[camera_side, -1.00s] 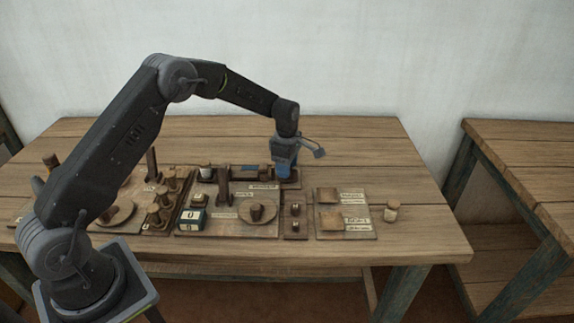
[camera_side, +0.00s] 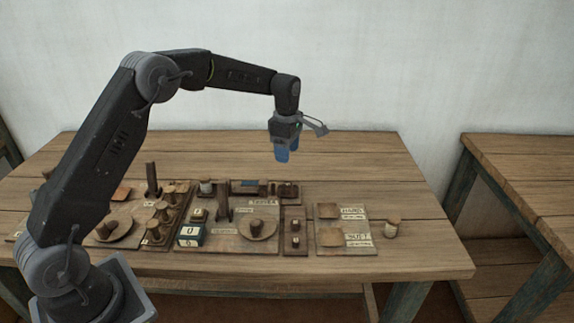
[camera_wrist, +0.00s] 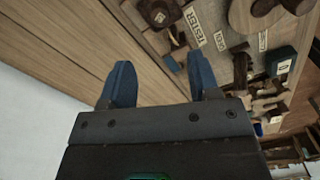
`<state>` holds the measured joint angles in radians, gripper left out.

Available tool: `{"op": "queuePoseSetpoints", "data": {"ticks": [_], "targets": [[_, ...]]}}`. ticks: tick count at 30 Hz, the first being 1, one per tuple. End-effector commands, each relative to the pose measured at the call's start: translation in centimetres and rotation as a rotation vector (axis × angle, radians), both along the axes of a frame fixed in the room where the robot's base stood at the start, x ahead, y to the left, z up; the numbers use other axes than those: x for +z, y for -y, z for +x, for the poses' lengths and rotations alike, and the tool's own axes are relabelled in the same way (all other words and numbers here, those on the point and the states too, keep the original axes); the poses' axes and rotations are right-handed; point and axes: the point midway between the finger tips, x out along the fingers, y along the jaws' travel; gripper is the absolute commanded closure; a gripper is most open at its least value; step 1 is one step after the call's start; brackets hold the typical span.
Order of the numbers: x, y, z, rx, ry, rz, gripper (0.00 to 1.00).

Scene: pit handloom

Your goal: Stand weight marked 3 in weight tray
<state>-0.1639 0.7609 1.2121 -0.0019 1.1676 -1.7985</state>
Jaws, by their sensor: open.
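My gripper (camera_side: 287,152) is open and empty, raised above the back of the table. Its two blue fingers also show apart in the wrist view (camera_wrist: 161,78), with bare planks between them. I cannot read a 3 on any piece, and I cannot tell which holder is the weight tray.
Round pans hold pieces at left (camera_side: 127,232) and centre (camera_side: 271,232). Wooden posts (camera_side: 223,196) stand upright among the boards. The back right tabletop is clear.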

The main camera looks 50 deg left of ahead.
Motion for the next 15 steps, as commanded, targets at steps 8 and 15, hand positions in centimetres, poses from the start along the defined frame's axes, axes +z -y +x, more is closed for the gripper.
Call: {"op": "queuePoseSetpoints", "data": {"ticks": [8, 15], "targets": [[1.7, 0.0, 0.0, 0.000, -0.001, 0.001, 0.44], [5.4, 1.2, -2.1, -0.161, 0.045, 0.011, 0.44]]}}
